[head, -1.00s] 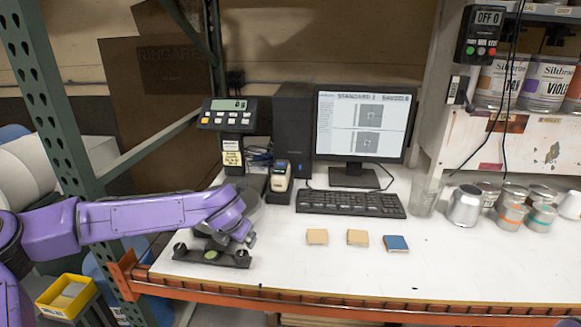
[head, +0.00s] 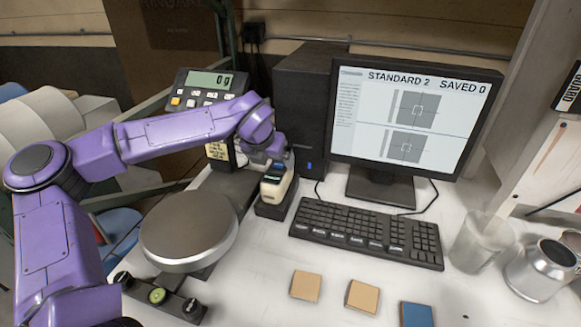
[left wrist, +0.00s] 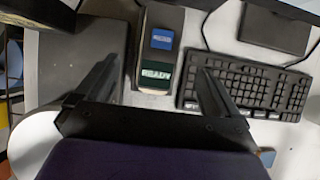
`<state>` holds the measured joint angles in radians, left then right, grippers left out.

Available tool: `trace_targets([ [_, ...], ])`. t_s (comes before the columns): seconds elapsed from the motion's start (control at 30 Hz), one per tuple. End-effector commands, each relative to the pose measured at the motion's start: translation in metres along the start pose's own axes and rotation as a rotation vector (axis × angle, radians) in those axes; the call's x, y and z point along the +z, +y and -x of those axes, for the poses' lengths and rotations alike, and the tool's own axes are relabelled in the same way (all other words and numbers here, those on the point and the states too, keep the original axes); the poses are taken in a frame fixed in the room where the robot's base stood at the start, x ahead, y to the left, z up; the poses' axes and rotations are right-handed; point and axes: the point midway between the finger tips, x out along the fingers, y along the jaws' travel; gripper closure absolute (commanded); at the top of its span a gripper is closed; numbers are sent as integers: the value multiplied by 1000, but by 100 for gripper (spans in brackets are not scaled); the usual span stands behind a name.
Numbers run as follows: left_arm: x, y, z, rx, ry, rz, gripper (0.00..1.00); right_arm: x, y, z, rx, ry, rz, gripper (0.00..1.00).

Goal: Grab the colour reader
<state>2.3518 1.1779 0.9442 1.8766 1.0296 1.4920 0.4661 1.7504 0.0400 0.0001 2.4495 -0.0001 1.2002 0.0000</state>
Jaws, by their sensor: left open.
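The colour reader (head: 276,186) is a small cream and dark handheld device standing in a black cradle, between the scale and the keyboard. In the left wrist view, the colour reader (left wrist: 158,58) shows a blue label and a dark screen reading READY. My left gripper (head: 268,160) is just above and behind it in the head view, its fingers mostly hidden. In the left wrist view, my left gripper (left wrist: 160,75) is open, one finger on each side of the reader, with gaps visible. My right gripper is not in view.
The keyboard (head: 366,232) lies close to the right of the reader, with the monitor (head: 412,120) behind. The scale's round pan (head: 188,228) is to the left. Two tan tiles (head: 305,286) and a blue tile (head: 416,314) lie in front. A clear cup (head: 478,240) stands at right.

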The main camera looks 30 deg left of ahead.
Motion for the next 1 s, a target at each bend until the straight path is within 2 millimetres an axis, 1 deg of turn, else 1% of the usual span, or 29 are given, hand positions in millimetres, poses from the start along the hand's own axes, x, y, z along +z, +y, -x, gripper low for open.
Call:
trace_targets([
  [0.07,-1,0,-8,-1,2,5,4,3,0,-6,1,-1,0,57],
  [0.2,-4,1,-38,0,3,6,4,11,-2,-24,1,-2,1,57],
  [0.3,-3,2,-51,0,2,8,4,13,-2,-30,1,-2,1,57],
  [0.37,-2,2,-55,0,1,8,4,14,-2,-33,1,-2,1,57],
  [0.6,-2,3,-98,1,1,8,4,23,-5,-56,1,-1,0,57],
  [0.7,0,3,-105,1,1,9,4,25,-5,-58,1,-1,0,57],
  [0.9,2,3,-104,0,0,9,4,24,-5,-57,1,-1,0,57],
  [0.93,2,3,-104,0,0,9,7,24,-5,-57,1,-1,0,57],
  [0.97,2,3,-104,0,0,9,17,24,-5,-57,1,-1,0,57],
  [1.0,2,3,-104,0,0,9,30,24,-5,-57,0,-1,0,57],
])
